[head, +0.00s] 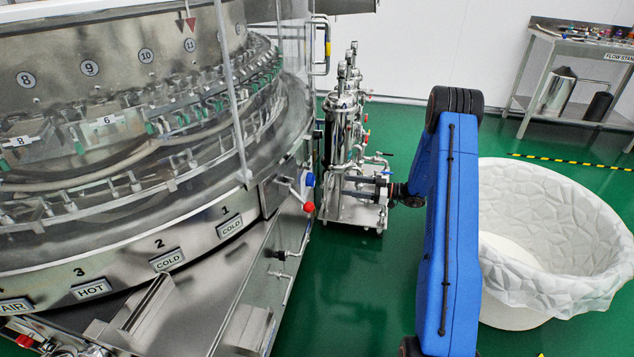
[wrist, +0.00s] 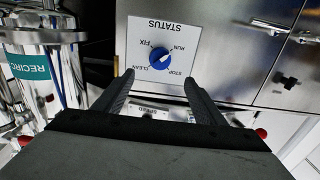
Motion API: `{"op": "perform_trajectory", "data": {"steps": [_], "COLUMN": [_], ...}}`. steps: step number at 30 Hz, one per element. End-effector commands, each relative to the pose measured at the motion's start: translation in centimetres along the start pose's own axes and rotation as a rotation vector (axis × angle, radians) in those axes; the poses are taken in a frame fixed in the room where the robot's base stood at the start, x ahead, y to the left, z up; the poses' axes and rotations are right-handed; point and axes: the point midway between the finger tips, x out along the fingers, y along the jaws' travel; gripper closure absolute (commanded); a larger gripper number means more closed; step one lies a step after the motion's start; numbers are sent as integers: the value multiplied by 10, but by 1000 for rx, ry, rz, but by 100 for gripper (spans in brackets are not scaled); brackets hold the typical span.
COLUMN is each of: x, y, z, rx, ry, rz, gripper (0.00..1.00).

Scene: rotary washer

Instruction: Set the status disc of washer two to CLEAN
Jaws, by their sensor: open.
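A white plate headed STATUS (wrist: 140,32) shows upside down in the wrist view, on a steel panel. It bears a round blue disc (wrist: 159,58) with the words FIX, RUN, STOP and CLEAN around it. A small pale mark shows on the disc, but I cannot tell for sure which word it points to. My gripper (wrist: 157,79) is open and empty, its two dark fingers pointing at the plate, one either side of the disc in the picture. The fingers appear apart from the disc. The washer's number is not readable on this panel.
A large round steel washer (head: 130,240) fills the left of the head view. Steel filters and pipes (head: 350,150) stand beside it. A lined white bin (head: 560,250) and a steel bench (head: 560,95) are at the right.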

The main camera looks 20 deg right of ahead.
Motion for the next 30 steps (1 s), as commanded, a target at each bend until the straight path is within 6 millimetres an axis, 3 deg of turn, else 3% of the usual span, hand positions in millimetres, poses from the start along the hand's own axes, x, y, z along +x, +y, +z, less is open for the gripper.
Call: {"op": "perform_trajectory", "data": {"steps": [18,24,30], "x": [109,131,140], "y": [-1,-1,-1], "z": [0,0,0], "rx": [0,0,0], "ry": [0,-1,-1], "rz": [-3,-2,-1], "gripper": [36,36,36]}}
